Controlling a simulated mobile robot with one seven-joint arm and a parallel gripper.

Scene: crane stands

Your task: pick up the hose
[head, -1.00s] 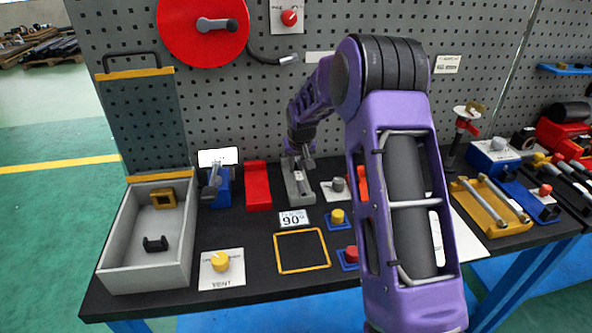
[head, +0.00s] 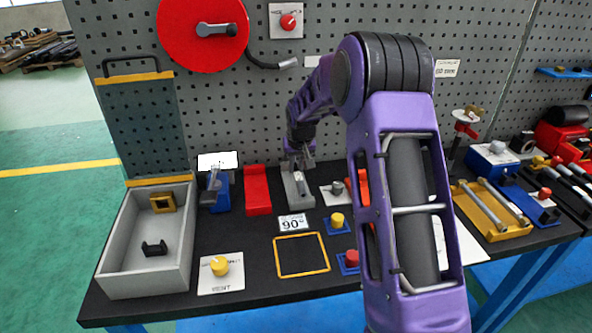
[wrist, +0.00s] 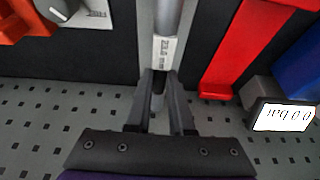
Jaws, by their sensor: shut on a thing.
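My gripper (head: 300,163) is over the grey tray (head: 304,200) near the back of the bench. In the wrist view my gripper (wrist: 160,76) has its two fingers close together at the near end of a grey tube (wrist: 168,18), shut on it. The tube has a white label with a millimetre figure and lies along the tray; it also shows in the head view (head: 300,184). The part between the fingers is dark and partly hidden. A black bent hose (head: 262,62) with a metal end hangs below a red disc on the pegboard, apart from my gripper.
A red block (head: 257,190) and a blue stand with a small display (head: 218,160) are left of the tray. A grey knob on a white plate (head: 335,192) is to its right. The pegboard (head: 250,110) rises close behind. A yellow-outlined square (head: 302,254) in front is empty.

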